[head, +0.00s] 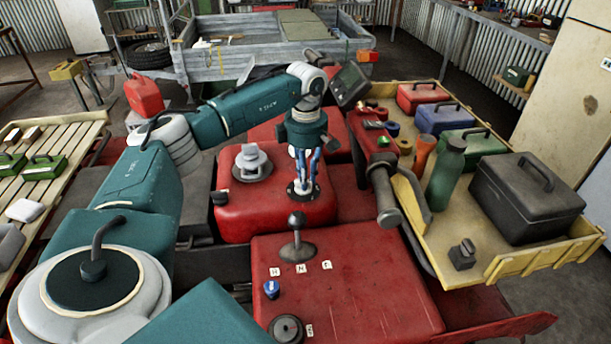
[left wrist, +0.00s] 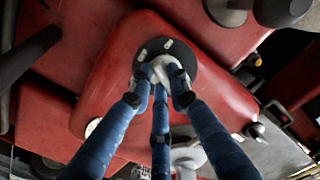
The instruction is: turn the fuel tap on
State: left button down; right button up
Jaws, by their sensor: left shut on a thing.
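The fuel tap (left wrist: 163,66) is a small pale lever on a round black plate with light marks, set in the red bodywork. In the head view the black plate (head: 297,194) shows under the fingers at the right of a raised red panel. My left gripper (head: 303,183) reaches down from above with blue fingers. In the left wrist view its dark fingertips (left wrist: 161,82) are closed around the tap's lever. The fingers hide part of the lever, so its exact angle is hard to tell. My right gripper is not in view.
A grey cap (head: 252,162) stands left of the tap. A black-knobbed gear lever (head: 296,243) rises nearer me. The handlebar grip (head: 387,205) is close on the right. A yellow rack (head: 500,265) holds a black case (head: 527,197), a green bottle (head: 446,175) and toolboxes.

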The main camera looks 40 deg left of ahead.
pick_arm(q)
jog(key=m, duration=0.3)
jog(key=shift+d+m, duration=0.1)
jog(key=shift+m, duration=0.2)
jog(key=shift+s+d+r+m, duration=0.1)
jog(key=shift+m, duration=1.8)
jog(key=c, duration=1.6)
grip_release()
jog(key=shift+c, duration=0.2)
notch_tip(320, 180, up, 12)
